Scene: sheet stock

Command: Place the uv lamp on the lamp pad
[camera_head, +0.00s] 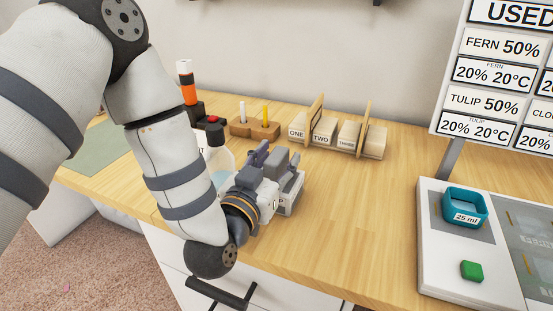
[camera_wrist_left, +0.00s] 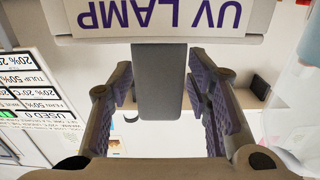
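The uv lamp (camera_head: 291,196) is a pale box with a grey upright block on top. It is on the wooden table near the front edge, partly hidden by my left gripper. Its "UV LAMP" label (camera_wrist_left: 160,20) is upside down in the left wrist view. My left gripper (camera_head: 267,158) is at the lamp, its fingers on either side of the grey block (camera_wrist_left: 160,80). The fingers look open, with gaps beside the block. A grey-green mat (camera_head: 98,150) lies at the table's left end; I cannot tell whether it is the lamp pad. My right gripper is out of view.
Behind the lamp are a wooden holder (camera_head: 255,130) and a labelled rack (camera_head: 372,146). A device with a teal dish (camera_head: 465,207) is at right. The table's middle right is clear.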

